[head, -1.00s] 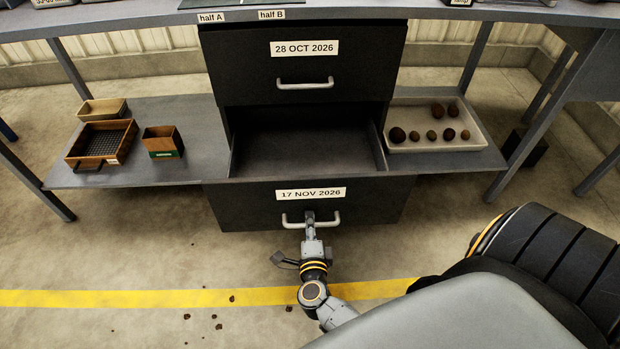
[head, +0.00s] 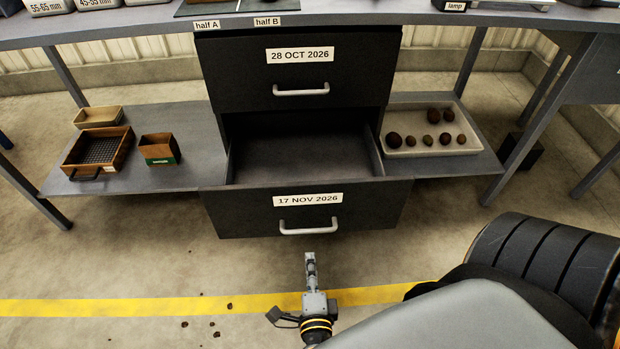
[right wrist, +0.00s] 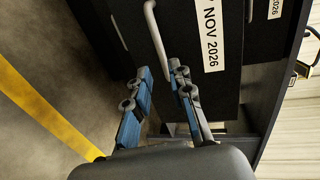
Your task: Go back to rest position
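The lower drawer (head: 310,212), labelled 17 NOV 2026, is pulled open, and its visible inside is bare. My right gripper (head: 310,257) is in front of it, apart from its pale handle (head: 309,228). In the right wrist view, the two blue-padded fingers of my right gripper (right wrist: 158,82) stand apart with nothing between them. The handle (right wrist: 155,40) is beyond the fingertips there. My left gripper is not in view.
The upper drawer (head: 299,78), labelled 28 OCT 2026, is shut. The shelf (head: 190,183) holds small boxes at left. A tray (head: 393,150) of potatoes is at right. A yellow line (head: 130,306) crosses the floor, with brown crumbs near it.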

